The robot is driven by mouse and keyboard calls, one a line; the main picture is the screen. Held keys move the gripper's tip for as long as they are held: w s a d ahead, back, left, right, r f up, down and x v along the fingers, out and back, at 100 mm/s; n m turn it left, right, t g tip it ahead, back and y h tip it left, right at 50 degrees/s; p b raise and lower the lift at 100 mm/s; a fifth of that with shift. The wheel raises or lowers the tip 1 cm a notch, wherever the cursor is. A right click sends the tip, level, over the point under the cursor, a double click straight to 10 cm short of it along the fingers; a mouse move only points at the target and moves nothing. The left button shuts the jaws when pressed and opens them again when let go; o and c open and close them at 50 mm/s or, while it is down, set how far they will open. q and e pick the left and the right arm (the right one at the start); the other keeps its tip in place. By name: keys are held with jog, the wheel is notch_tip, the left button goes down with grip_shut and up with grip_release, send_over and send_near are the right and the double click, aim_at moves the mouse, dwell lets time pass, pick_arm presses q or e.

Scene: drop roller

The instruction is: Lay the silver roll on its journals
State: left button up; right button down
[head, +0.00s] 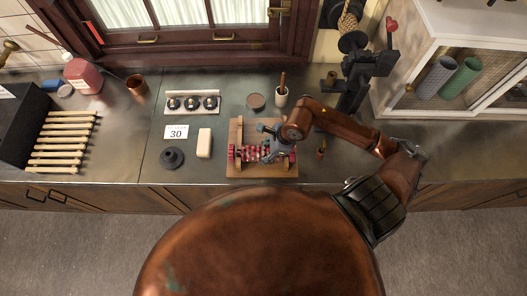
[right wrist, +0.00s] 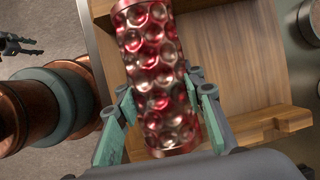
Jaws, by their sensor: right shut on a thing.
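The silver roll (right wrist: 155,75), a dimpled cylinder with red and silvery patches, lies between the fingers of my right gripper (right wrist: 163,120) in the right wrist view. The fingers have greenish pads, one on each side of it. In the head view, my right gripper (head: 270,148) is over the wooden stand (head: 238,130) and partly hides what is under it. A red and silvery roll form (head: 249,154) shows across the stand there. I cannot tell whether the roll's ends touch their journals. My left gripper does not show in the head view.
A cream block (head: 204,143) and a dark knobbed disc (head: 172,157) stand left of the stand. The counter's front edge is close.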

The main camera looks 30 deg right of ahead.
jog(key=shift+w+a+f, duration=0.1)
jog(key=shift+f, duration=0.05)
jog(key=c, duration=1.3)
grip_release()
jog(key=shift+o, duration=0.6)
jog(key=shift+f, duration=0.2)
jog(key=shift+s+r, duration=0.1)
jog(key=shift+s, duration=0.1)
jog(key=v, duration=1.2)
jog(key=shift+w, duration=0.15)
jog(key=shift+r, duration=0.1)
